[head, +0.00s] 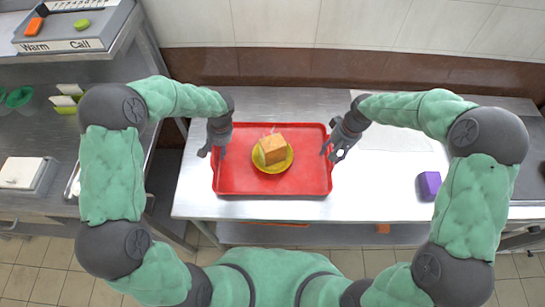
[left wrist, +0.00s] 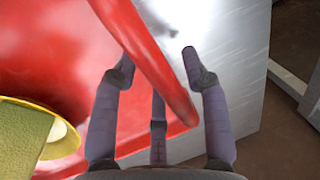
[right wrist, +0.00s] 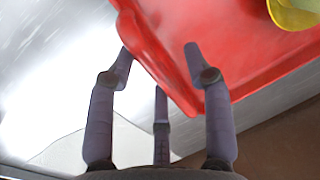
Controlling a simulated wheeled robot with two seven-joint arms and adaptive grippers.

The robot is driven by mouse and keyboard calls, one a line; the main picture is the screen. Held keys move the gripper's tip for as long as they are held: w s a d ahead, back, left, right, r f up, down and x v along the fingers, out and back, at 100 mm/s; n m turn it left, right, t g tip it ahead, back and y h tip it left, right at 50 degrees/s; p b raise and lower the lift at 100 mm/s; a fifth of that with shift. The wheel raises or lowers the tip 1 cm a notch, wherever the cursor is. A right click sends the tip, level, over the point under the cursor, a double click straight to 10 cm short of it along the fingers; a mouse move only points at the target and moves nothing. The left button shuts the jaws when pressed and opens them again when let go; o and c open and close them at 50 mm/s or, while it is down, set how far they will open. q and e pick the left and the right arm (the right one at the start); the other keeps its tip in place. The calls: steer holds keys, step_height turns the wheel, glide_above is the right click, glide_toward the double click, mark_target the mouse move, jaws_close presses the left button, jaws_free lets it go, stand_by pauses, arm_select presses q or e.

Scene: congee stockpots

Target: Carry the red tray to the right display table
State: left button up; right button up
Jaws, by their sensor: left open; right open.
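The red tray (head: 232,180) lies flat on the metal table (head: 385,195). It bears a yellow bowl (head: 287,163) with a tan-orange block-shaped item (head: 272,148) in it. My left gripper (head: 214,152) is open at the tray's left edge; in the left wrist view its fingers (left wrist: 160,60) stand either side of the red rim (left wrist: 150,75), apart from each other. My right gripper (head: 332,152) is open at the tray's right edge; in the right wrist view its fingers (right wrist: 160,55) also straddle the rim (right wrist: 160,68). Whether the fingers touch the rim, I cannot tell.
A purple block (head: 429,185) stands on the table to the right, with a pale sheet (head: 390,137) behind it. A dark grey surface (head: 527,212) adjoins at the far right. A metal counter (head: 35,135) with a labelled device (head: 75,30) stands left. Table between tray and block is clear.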

arm_select(q)
jaws_close()
arm_select(e)
steer(key=c, duration=0.9)
jaws_close()
arm_select(q)
steer(key=shift+r, duration=0.2)
arm_select(e)
steer(key=shift+r, duration=0.25)
